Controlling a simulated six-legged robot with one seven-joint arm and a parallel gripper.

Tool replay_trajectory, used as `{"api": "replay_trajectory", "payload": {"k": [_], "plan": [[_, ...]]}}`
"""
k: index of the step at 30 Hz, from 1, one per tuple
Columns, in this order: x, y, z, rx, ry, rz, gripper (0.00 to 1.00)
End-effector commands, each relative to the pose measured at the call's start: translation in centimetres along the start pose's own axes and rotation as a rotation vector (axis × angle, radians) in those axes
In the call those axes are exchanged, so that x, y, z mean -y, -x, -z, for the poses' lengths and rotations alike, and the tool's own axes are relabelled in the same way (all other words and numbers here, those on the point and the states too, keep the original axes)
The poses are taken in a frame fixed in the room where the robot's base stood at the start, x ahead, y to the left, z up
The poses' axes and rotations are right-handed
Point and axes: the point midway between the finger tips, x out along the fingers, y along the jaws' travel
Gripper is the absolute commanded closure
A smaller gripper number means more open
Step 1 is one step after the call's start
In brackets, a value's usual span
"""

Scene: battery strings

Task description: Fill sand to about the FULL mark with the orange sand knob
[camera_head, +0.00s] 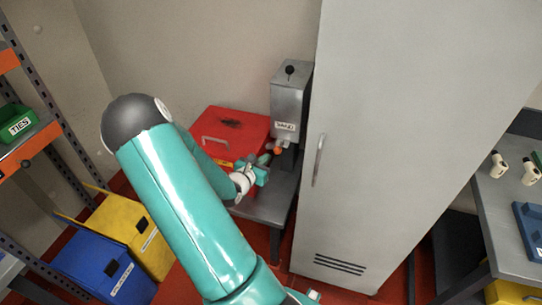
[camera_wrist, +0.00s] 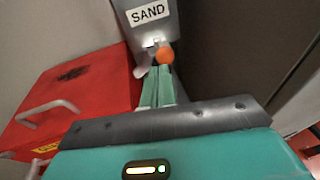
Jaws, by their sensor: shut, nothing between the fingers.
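The grey sand dispenser (camera_head: 289,97) with a SAND label stands on a small grey table between the red box and the tall cabinet. Its orange sand knob (camera_head: 278,150) sticks out at the lower front. In the wrist view the orange knob (camera_wrist: 165,55) is just beyond my fingertips, and the dispenser (camera_wrist: 150,20) is above it. My gripper (camera_wrist: 160,75) is shut and empty, with its fingers pointing at the knob. I cannot tell whether they touch it. In the head view my gripper (camera_head: 266,158) is just below and left of the knob. No FULL mark or sand is visible.
A red lidded box (camera_head: 235,125) with a handle stands left of the dispenser. A tall grey cabinet (camera_head: 400,130) stands close on the right. Yellow (camera_head: 128,228) and blue (camera_head: 95,262) bins stand at the lower left.

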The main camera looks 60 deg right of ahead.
Motion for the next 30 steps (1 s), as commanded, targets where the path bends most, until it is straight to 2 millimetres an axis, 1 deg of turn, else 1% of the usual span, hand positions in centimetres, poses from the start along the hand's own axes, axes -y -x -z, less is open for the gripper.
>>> {"api": "replay_trajectory", "payload": {"k": [1,6,9,12,16,30], "plan": [[-0.3,1.1,0.0,-0.002,-0.001,-0.004,1.00],[-0.4,4.3,0.0,-0.002,0.000,-0.003,1.00],[-0.4,5.7,0.0,-0.002,0.000,-0.003,1.00],[-0.4,6.5,0.0,-0.001,-0.001,-0.001,1.00],[-0.3,6.9,0.0,-0.001,0.000,-0.001,1.00],[-0.1,7.0,0.1,-0.002,0.000,0.000,1.00]]}}
